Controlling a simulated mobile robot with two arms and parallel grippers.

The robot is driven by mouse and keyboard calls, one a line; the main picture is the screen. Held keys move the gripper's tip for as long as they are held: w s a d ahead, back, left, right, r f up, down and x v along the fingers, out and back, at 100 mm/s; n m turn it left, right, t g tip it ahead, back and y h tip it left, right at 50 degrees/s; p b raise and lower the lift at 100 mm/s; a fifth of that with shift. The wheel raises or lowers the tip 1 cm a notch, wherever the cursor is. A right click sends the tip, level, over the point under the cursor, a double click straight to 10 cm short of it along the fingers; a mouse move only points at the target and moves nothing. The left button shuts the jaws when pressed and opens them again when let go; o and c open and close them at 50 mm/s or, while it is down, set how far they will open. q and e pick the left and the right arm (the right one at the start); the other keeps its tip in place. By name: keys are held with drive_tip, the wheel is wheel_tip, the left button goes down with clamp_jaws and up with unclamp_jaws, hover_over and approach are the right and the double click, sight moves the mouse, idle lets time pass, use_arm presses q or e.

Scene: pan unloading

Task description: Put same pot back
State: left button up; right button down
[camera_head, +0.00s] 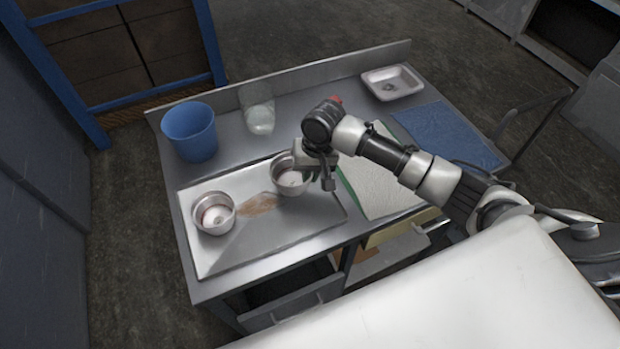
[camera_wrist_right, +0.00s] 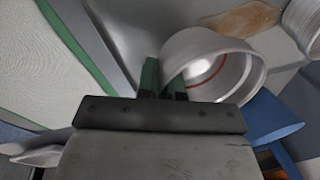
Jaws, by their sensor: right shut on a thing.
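Two round metal pots are over the metal tray (camera_head: 240,185) on the bench. One pot (camera_head: 214,214) sits at the tray's left side. The other pot (camera_head: 287,178) is at the tray's right rear, at my right gripper (camera_head: 312,178). In the right wrist view, my right gripper (camera_wrist_right: 164,78) has its green fingers shut on the near wall of this pot (camera_wrist_right: 215,62). I cannot tell whether the held pot touches the tray. The left pot also shows at the top right of the wrist view (camera_wrist_right: 303,25). My left gripper is not in view.
A brown stain lies on the tray between the pots. A blue bucket (camera_head: 190,132) and a clear container (camera_head: 259,118) stand behind the tray. A pale board (camera_head: 385,180), a blue cloth (camera_head: 450,135) and a small sink-like metal dish (camera_head: 392,83) are to the right.

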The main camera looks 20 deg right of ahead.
wheel_tip(320, 180, down, 2)
drive_tip(key=shift+f+p, duration=0.25)
drive_tip(key=shift+p, duration=0.05)
drive_tip(key=shift+f, duration=0.5)
drive_tip(key=shift+s, duration=0.1)
drive_tip(key=c, duration=1.3)
unclamp_jaws()
drive_tip(key=shift+f, duration=0.15)
drive_tip(key=r, duration=0.4)
drive_tip(key=d+r+b, duration=0.1)
drive_tip(key=r, duration=0.3)
drive_tip(key=d+r, duration=0.1)
drive_tip(key=r, duration=0.3)
drive_tip(key=shift+s+r, duration=0.15)
drive_tip(key=shift+s, duration=0.05)
